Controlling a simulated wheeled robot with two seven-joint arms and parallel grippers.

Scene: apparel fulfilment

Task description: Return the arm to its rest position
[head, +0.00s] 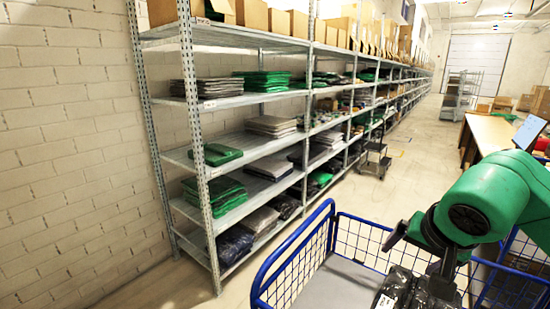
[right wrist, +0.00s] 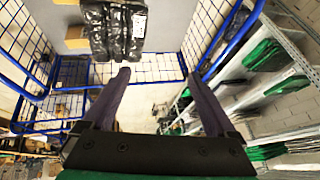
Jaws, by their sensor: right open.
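My right gripper (right wrist: 157,76) is open, and nothing shows between its two dark fingers in the right wrist view. In the head view my right gripper (head: 420,256) is above the blue wire cart (head: 328,221), at the end of my green arm. Black plastic-wrapped packages (right wrist: 116,32) lie on the cart's grey floor, beyond the fingertips and apart from them. They also show in the head view (head: 398,289), partly hidden by the gripper and cut by the bottom edge. My left gripper is in neither view.
A long metal shelf rack (head: 187,130) with folded green, grey and dark garments stands left of the cart. A wooden-topped table (head: 490,134) with a screen (head: 529,131) is behind my right arm. A small dark trolley (head: 375,160) stands by the rack. The aisle floor (head: 412,165) is clear.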

